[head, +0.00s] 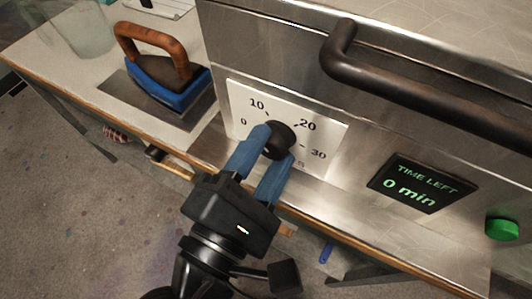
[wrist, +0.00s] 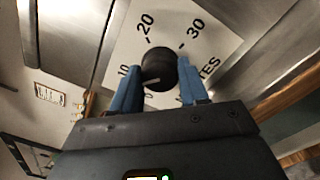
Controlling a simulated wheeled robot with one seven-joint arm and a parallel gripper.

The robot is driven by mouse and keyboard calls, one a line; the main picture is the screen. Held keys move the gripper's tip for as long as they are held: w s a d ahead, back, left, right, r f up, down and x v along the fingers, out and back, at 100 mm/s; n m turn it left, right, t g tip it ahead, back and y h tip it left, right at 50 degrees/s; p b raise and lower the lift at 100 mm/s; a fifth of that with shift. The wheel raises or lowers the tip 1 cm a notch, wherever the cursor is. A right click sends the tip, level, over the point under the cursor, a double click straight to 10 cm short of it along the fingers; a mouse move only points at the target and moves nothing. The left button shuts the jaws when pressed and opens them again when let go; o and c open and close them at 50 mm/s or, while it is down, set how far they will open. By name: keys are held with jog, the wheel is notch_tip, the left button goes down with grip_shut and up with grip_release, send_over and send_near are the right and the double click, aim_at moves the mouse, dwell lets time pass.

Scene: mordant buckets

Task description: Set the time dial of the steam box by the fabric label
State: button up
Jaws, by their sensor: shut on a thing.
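The time dial is a black round knob (head: 279,140) on a white plate (head: 330,125) marked 0, 10, 20, 30 on the front of the steel steam box (head: 270,55). My gripper (head: 270,146) has its two blue fingers shut on the knob, one on each side. The wrist view also shows the knob (wrist: 158,68) between the fingertips. A pale mark on its lower edge appears to face the 0 side, partly hidden. The display (head: 422,184) reads "TIME LEFT 0 min". I cannot make out a fabric label in either view.
A green button (head: 502,228) sits right of the display. A dark bar handle (head: 420,85) juts out above the dial. A blue iron with a brown handle (head: 165,75) stands on a dark plate at the left. A card (head: 160,6) lies at the back left.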

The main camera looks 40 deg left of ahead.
jog(key=m, duration=0.1)
jog(key=m+b, duration=0.1)
jog(key=m, duration=0.1)
jog(key=m+b, duration=0.1)
jog(key=shift+f+m, duration=0.25)
jog(key=shift+m, duration=0.05)
jog(key=m+b, duration=0.2)
jog(key=m, duration=0.2)
jog(key=shift+f+m+h+b, duration=0.1)
jog(key=shift+m+h+b, duration=0.2)
jog(key=shift+m, duration=0.1)
jog(key=m+b, duration=0.2)
jog(key=m, duration=0.1)
jog(key=shift+m, duration=0.4)
jog(key=m+b, duration=0.2)
jog(key=m, duration=0.2)
jog(key=shift+a+m, duration=0.1)
jog(key=shift+m, duration=0.2)
jog(key=m+b, duration=0.2)
jog(key=m, duration=0.1)
jog(key=shift+m, duration=0.3)
jog(key=m+b, duration=0.2)
jog(key=m, duration=0.1)
jog(key=shift+s+m, duration=0.1)
jog(key=shift+m, duration=0.3)
jog(key=m+b, duration=0.3)
jog(key=m, duration=0.2)
jog(key=shift+a+m, duration=0.1)
jog(key=shift+m, duration=0.3)
